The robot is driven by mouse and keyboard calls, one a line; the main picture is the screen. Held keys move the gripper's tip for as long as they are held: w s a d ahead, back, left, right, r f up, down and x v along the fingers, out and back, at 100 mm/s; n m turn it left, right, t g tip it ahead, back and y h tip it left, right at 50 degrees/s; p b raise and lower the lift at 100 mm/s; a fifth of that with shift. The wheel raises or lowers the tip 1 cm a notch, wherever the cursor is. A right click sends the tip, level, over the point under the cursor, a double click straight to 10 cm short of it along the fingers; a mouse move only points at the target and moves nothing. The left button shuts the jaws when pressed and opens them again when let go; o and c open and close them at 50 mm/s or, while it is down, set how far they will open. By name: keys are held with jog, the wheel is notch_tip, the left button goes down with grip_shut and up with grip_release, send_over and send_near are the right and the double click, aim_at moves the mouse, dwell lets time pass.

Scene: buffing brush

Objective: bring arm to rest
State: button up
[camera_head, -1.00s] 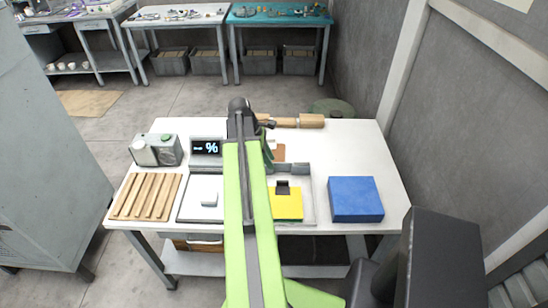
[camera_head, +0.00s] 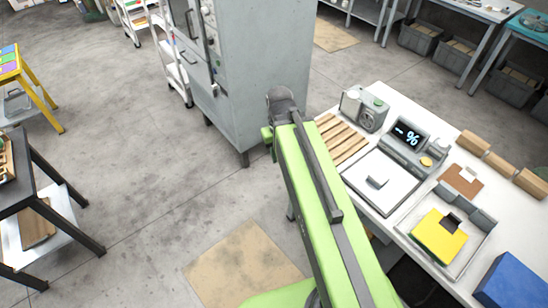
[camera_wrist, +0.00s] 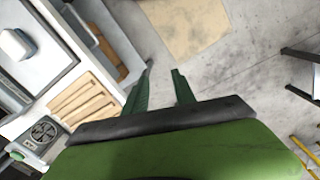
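My green arm reaches forward from the bottom of the head view, with its dark wrist (camera_head: 285,102) near a grey cabinet in the picture. The arm covers part of the workbench's left edge, and its end shows against the floor and the cabinet's foot. My gripper (camera_wrist: 162,72) shows in the wrist view as two green fingers standing apart, with bare floor seen between them and nothing held. In the head view its fingers are mostly hidden behind the wrist.
The white workbench (camera_head: 505,215) at right bears wooden strips (camera_head: 340,138), a grey device (camera_head: 363,108), a display (camera_head: 410,135), a yellow block (camera_head: 438,236) and a blue block (camera_head: 512,282). The grey cabinet (camera_head: 235,75) stands behind.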

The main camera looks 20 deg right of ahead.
jog(key=a, duration=0.4)
jog(key=shift+s+a, duration=0.1)
jog(key=shift+s, duration=0.05)
jog(key=shift+s, duration=0.1)
